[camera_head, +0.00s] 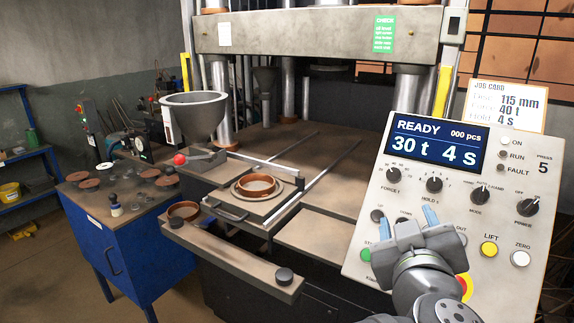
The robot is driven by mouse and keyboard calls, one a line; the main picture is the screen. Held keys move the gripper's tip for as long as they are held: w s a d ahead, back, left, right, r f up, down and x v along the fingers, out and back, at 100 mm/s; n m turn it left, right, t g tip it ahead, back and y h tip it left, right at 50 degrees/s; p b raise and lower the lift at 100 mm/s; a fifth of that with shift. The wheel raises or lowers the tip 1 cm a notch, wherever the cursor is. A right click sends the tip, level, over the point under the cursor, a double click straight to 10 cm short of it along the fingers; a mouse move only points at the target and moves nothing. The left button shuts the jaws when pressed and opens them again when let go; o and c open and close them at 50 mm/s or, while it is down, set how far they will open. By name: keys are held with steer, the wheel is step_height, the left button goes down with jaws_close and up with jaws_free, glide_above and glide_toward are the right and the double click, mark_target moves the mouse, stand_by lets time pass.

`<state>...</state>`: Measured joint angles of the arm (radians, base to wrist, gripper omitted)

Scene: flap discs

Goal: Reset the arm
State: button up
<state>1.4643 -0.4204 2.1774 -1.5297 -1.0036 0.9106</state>
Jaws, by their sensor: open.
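My gripper (428,236) is in front of the press control panel (375,215), at the lower right. Its jaws are open, and I see nothing between them. The gripper and wrist hide part of the panel's lower row of buttons. The yellow LIFT button (489,249) and the white ZERO button (520,258) show to the right of the gripper. A green button (366,254) shows to its left. I cannot tell whether the gripper touches the panel.
A job card (506,105) above the panel reads 115 mm, 40 t, 4 s. A brown ring (257,186) sits on the press's sliding plate. Another ring (184,210) is on the front bar (235,258). A blue cabinet (125,245) with several discs stands left.

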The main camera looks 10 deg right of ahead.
mark_target(393, 176)
steer(key=shift+w, duration=0.1)
steer(key=x, duration=1.6)
steer(key=shift+r, duration=0.1)
steer(key=v, duration=1.6)
steer(key=x, duration=1.7)
steer(key=shift+w+d, duration=0.15)
steer(key=shift+w, duration=0.1)
steer(key=shift+s+a+m+h, duration=0.1)
steer(key=shift+a+m+h, duration=0.1)
steer(key=shift+m+h, duration=0.8)
steer(key=shift+m, duration=0.6)
steer(key=shift+a+m+g+h, duration=0.15)
steer(key=shift+m+g+h, duration=0.95)
steer(key=shift+m, duration=0.8)
steer(key=shift+n+t+y, duration=0.9)
steer(key=shift+n+y, duration=0.5)
steer(key=shift+n, duration=1)
